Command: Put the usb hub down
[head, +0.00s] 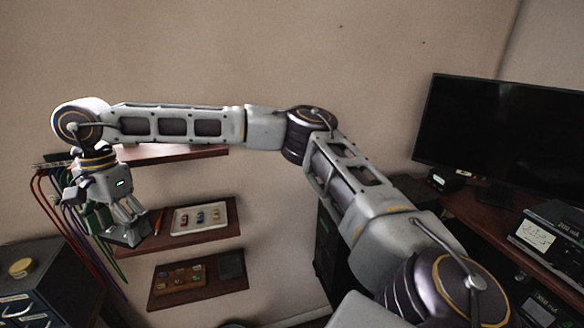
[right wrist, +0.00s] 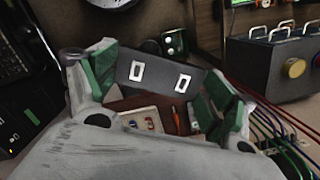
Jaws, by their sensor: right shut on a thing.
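The usb hub (right wrist: 160,76) is a dark grey block with two white-rimmed ports, seen in the right wrist view between the green-padded fingers of my right gripper (right wrist: 158,92). The gripper is shut on it. In the head view my right gripper (head: 122,228) hangs at the left, pointing down, in front of the left end of the middle shelf (head: 195,241). The hub is hard to tell from the fingers there. I cannot tell its exact height over the shelf. My left gripper is not in view.
The middle shelf holds a white tray (head: 185,229) of small coloured parts. A top shelf (head: 200,152) and a lower shelf (head: 215,287) with a wooden board (head: 180,277) flank it. Coloured cables (head: 60,225) hang at left. A dark box with a yellow knob (head: 21,268) stands lower left.

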